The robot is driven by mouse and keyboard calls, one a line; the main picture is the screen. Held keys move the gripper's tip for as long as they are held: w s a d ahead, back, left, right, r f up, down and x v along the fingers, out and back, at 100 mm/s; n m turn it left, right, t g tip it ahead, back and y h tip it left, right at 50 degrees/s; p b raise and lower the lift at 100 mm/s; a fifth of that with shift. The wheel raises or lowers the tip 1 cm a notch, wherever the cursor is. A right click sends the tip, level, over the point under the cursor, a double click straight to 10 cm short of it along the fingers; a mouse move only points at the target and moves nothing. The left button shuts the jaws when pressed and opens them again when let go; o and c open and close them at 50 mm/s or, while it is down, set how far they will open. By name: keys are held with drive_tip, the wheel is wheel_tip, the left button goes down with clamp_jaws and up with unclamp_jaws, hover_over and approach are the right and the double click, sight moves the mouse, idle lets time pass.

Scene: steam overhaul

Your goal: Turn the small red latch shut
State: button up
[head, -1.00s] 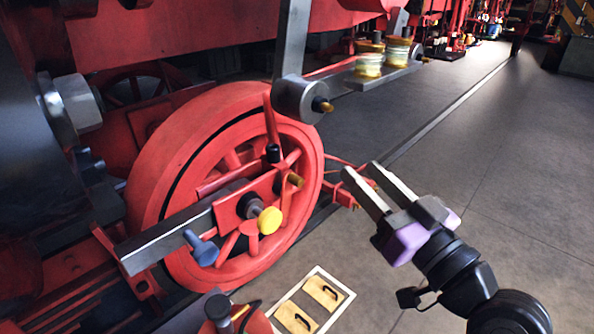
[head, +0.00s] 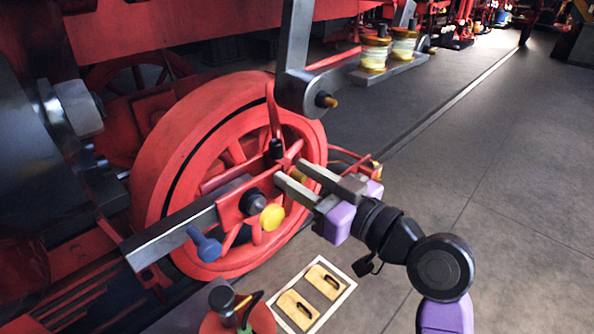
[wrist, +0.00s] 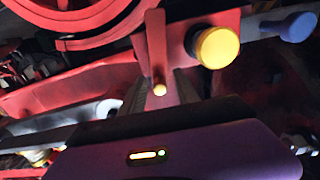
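The small red latch, as far as I can tell, is the short red bar (wrist: 155,48) with a brass-coloured tip, upright in the wrist view. In the head view its brass tip (head: 297,190) shows partly behind a finger, in front of the red wheel. My gripper (head: 290,172) is at the latch, coming from the right, with its two grey fingers apart. In the wrist view one finger is on each side of the brass tip. I cannot tell whether either finger touches it. The gripper holds nothing that I can see.
A yellow knob (head: 271,217) and a blue knob (head: 206,247) sit beside the latch on the rod. An upright red lever (head: 273,112) stands above it, with the grey crank arm (head: 297,75) higher up. A framed panel (head: 345,293) lies below. The floor at right is clear.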

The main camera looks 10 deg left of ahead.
drive_tip(key=shift+w+a, duration=0.15)
drive_tip(key=shift+a, duration=0.05)
clamp_jaws()
idle(0.3)
